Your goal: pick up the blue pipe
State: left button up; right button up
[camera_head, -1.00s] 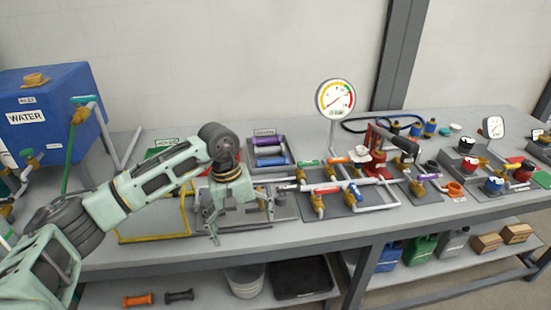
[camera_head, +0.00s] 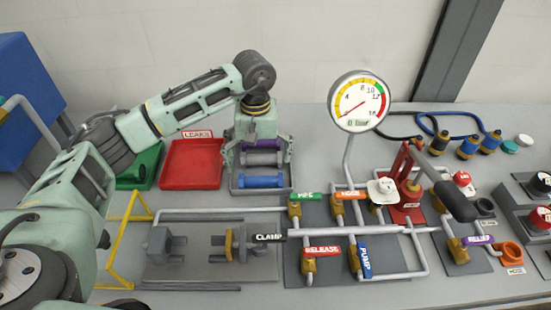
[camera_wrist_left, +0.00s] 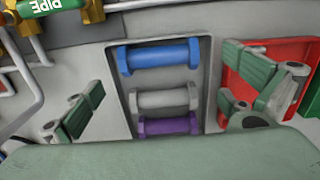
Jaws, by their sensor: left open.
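The blue pipe (camera_head: 261,181) lies in the near part of a grey tray (camera_head: 284,190). In the left wrist view the blue pipe (camera_wrist_left: 158,57) is the top one of three, with a grey pipe (camera_wrist_left: 164,98) and a purple pipe (camera_wrist_left: 168,126) below it. My left gripper (camera_head: 260,158) is open and empty above the tray, pointing down. In the left wrist view its two fingers (camera_wrist_left: 170,105) stand apart to either side of the tray. The gripper partly hides the grey and purple pipes in the head view. My right gripper is not in view.
A red tray (camera_head: 192,165) stands left of the grey tray, with a green tray (camera_head: 139,168) beyond it. The pipework with the gauge (camera_head: 358,101) stands to the right and in front. A yellow frame (camera_head: 117,245) stands at the front left.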

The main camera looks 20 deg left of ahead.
aim_at(261, 177)
pick_arm(q)
jog(key=shift+w, duration=0.15)
jog(key=shift+s+f+p, duration=0.2)
jog(key=shift+f+p, duration=0.05)
jog(key=shift+f, duration=0.25)
jog(key=shift+s+f+p, duration=0.15)
jog(key=shift+f+p, duration=0.05)
jog(key=shift+f, duration=0.3)
jog(key=shift+s+d+f+p, duration=0.1)
jog(key=shift+f+p, duration=0.2)
jog(key=shift+f, duration=0.1)
notch_tip(261, 177, down, 3)
jog(key=shift+d+r+p, duration=0.1)
jog(key=shift+p, duration=0.6)
jog(key=shift+w+f, duration=0.25)
jog(key=shift+f, duration=0.6)
jog(key=c, duration=1.2)
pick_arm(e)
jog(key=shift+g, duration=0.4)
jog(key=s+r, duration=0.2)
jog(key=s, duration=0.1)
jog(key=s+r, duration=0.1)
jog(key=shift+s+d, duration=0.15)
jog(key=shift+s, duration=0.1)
